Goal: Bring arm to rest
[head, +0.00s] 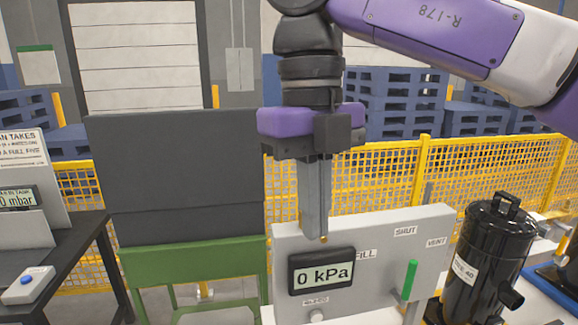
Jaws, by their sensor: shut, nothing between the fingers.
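My gripper (315,215) hangs straight down from my purple and black wrist in the head view. Its fingers are shut with nothing held. The fingertips are in front of or just above the grey panel (405,243), near the upper edge of its display; I cannot tell whether they touch. The display (321,272) reads 0 kPa. A green lever (409,281) stands almost upright on the panel, below the words SHUT and VENT.
A black canister (490,255) stands right of the panel. A green stand (195,268) and dark board (180,165) are at left. A dark table (75,255) carries a blue-button box (30,288). A yellow fence (400,170) runs behind, with blue pallets (385,110) beyond.

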